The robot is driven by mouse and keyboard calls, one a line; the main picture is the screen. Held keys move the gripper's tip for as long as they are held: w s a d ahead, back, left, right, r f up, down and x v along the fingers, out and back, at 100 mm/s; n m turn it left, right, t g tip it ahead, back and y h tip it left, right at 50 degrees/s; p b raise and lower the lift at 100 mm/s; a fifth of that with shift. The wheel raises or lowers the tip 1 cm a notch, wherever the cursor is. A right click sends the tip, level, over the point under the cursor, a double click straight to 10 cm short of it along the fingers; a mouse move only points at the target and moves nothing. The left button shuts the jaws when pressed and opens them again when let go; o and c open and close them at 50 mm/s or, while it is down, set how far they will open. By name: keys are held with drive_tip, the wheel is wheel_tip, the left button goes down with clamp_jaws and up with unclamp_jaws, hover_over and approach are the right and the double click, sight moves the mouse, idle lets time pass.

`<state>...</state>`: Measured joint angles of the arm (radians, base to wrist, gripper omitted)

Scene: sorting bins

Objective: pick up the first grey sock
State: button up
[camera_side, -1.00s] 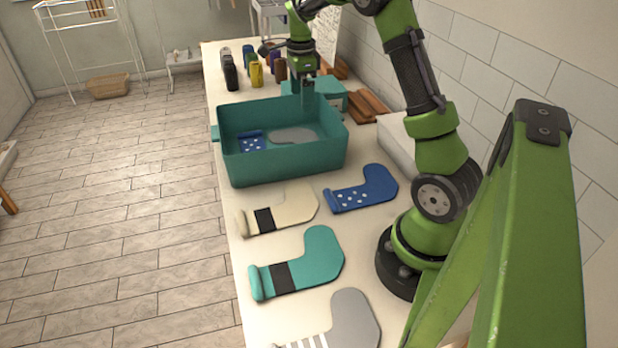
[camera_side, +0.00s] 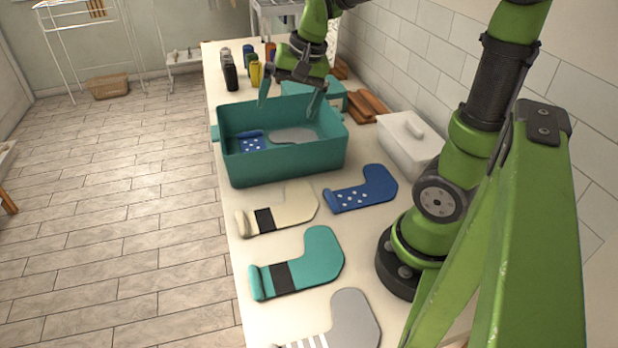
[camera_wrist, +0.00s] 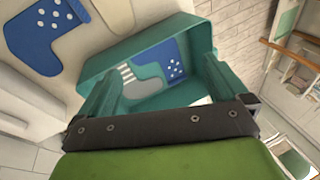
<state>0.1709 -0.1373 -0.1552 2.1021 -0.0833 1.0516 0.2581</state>
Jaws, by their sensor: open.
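A grey sock (camera_side: 351,318) with white stripes lies flat on the counter at the front, cut off by the lower picture edge. Another grey sock (camera_side: 293,135) lies in the teal bin (camera_side: 290,160) next to a blue dotted sock (camera_side: 252,145). In the wrist view the grey one (camera_wrist: 127,73) is partly seen beside the blue dotted one (camera_wrist: 172,66). My gripper (camera_side: 290,97) is open and empty, tilted above the bin's far side, well away from the front grey sock. Its spread fingers (camera_wrist: 160,78) frame the bin in the wrist view.
On the counter lie a teal sock (camera_side: 310,262), a cream sock (camera_side: 291,208) and a second blue dotted sock (camera_side: 368,187). A white lidded box (camera_side: 410,150) stands by the wall. Several bottles (camera_side: 231,78) stand behind the bin.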

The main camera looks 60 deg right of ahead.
drive_tip(key=s+a+r+n+t, duration=0.1)
drive_tip(key=s+a+n, duration=0.1)
drive_tip(key=s+a, duration=0.1)
drive_tip(key=s+a+r+n+t, duration=0.1)
drive_tip(key=s+a+n, duration=0.1)
drive_tip(key=s+a, duration=0.1)
drive_tip(key=s+a+n+t+y, duration=0.1)
drive_tip(key=s+a+n, duration=0.2)
drive_tip(key=a, duration=0.2)
drive_tip(key=shift+s+r+t, duration=0.2)
drive_tip(key=shift+r+t, duration=0.1)
drive_tip(key=shift+r, duration=0.1)
drive_tip(key=shift+c, duration=0.8)
drive_tip(key=shift+a+r, duration=0.1)
drive_tip(key=shift+r, duration=0.05)
drive_tip(key=shift+c, duration=1)
